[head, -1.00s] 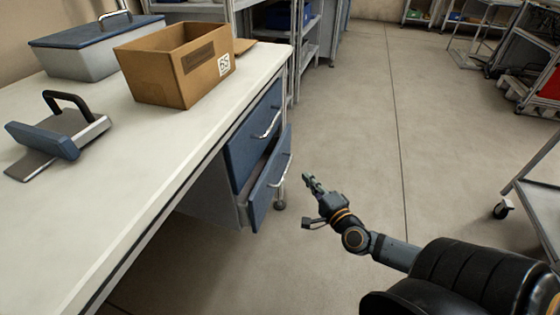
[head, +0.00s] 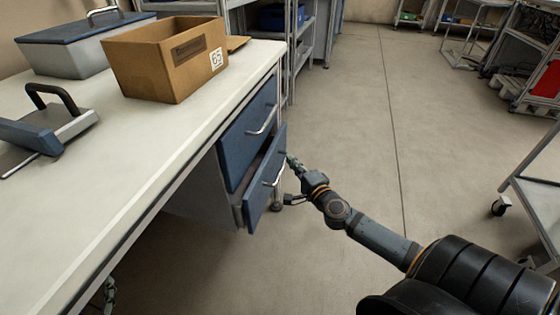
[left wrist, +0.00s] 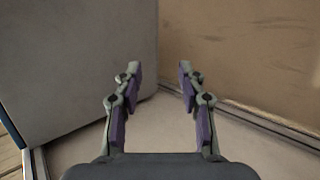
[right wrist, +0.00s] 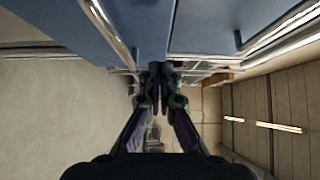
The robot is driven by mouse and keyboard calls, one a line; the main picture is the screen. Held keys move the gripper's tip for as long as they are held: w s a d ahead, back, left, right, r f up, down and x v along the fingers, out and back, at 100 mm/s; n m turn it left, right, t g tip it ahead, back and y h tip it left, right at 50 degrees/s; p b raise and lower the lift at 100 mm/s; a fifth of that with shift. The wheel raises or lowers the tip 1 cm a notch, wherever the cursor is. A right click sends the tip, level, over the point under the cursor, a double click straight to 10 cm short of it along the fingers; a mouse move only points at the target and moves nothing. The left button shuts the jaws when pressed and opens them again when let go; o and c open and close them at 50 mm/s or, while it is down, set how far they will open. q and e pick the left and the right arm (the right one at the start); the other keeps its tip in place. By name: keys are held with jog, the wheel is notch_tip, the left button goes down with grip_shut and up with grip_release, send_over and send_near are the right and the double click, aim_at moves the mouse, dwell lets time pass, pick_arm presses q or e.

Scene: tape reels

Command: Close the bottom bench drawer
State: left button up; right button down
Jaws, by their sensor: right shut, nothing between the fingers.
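The bottom bench drawer (head: 257,203) has a blue front with a silver bar handle and stands partly pulled out under the bench. The top drawer (head: 240,143) above it sits further in. My right gripper (head: 290,160) is shut and empty, with its tips close to the outer edge of the bottom drawer's front; I cannot tell whether they touch. In the right wrist view the shut fingers (right wrist: 160,72) point toward blue drawer fronts with silver handles. My left gripper (left wrist: 158,70) is open and empty, facing a grey panel and a brown surface.
The white bench top (head: 150,135) carries an open cardboard box (head: 165,65), a grey bin with a blue lid (head: 75,50) and a blue-and-grey device with a black handle (head: 50,120). A wheeled cart (head: 535,195) stands at right. The floor between is clear.

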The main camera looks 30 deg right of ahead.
aim_at(270, 160)
jog(key=w+a+p, duration=0.1)
jog(key=w+a, duration=0.1)
jog(key=w, duration=0.1)
jog(key=shift+w+a, duration=0.1)
jog(key=shift+a, duration=0.1)
pick_arm(q)
jog(key=s+f+g, duration=0.4)
jog(key=s+f, duration=0.1)
jog(key=f, duration=0.4)
jog(key=shift+d, duration=0.25)
pick_arm(e)
jog(key=shift+w+a, duration=0.15)
pick_arm(q)
jog(key=shift+g, duration=0.3)
jog(key=s+f+g+p, duration=0.3)
jog(key=s+f+g, duration=0.3)
jog(key=s, duration=0.5)
jog(key=shift+d+f+g, duration=0.25)
jog(key=shift+d+g, duration=0.05)
pick_arm(e)
jog(key=w+a, duration=0.3)
jog(key=shift+w+r, duration=0.15)
jog(key=shift+w, duration=0.05)
jog(key=shift+d, duration=0.1)
